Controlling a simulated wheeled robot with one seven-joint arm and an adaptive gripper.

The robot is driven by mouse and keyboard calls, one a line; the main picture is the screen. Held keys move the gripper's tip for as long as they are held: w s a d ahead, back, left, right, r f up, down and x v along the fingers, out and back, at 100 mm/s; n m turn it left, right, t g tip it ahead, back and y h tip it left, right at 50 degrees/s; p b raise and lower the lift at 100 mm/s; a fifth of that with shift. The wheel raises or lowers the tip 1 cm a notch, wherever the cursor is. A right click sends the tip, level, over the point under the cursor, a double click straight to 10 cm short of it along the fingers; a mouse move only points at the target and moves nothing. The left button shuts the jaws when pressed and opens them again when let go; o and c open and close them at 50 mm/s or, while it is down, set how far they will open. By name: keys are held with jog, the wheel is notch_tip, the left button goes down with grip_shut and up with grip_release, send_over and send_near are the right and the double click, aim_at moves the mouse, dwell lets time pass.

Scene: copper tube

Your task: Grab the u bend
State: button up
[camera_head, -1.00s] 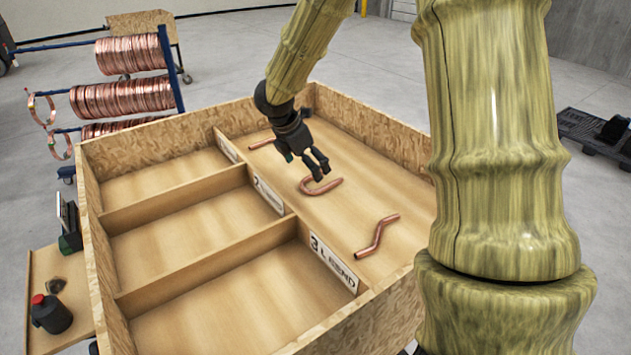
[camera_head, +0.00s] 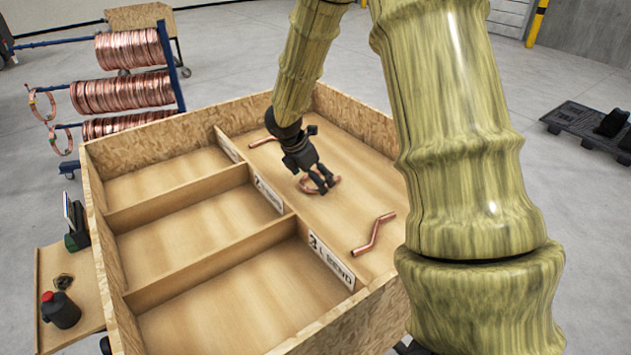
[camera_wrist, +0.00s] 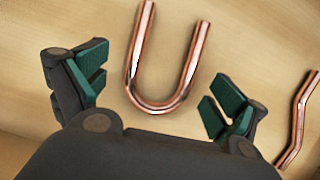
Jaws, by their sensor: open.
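The copper U bend (camera_wrist: 160,104) lies flat on the wooden floor of the bin's large right section. In the wrist view its curved end points toward my gripper and its two legs run away toward the top edge. My gripper (camera_wrist: 152,92) is open, with a green-padded finger on either side of the bend; no finger appears to touch it. In the head view my gripper (camera_head: 319,187) is low over the U bend (camera_head: 333,184) and partly hides it. The exact height above the floor cannot be told.
An offset copper tube (camera_head: 374,236) lies nearer in the same section; it also shows in the wrist view (camera_wrist: 298,120). Another copper piece (camera_head: 268,141) lies near the far divider. Wooden walls (camera_head: 350,115) surround the section. Labelled compartments on the left, such as the nearest (camera_head: 215,293), are empty.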

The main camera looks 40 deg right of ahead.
jog(key=c, duration=1.1)
jog(key=shift+r, duration=0.1)
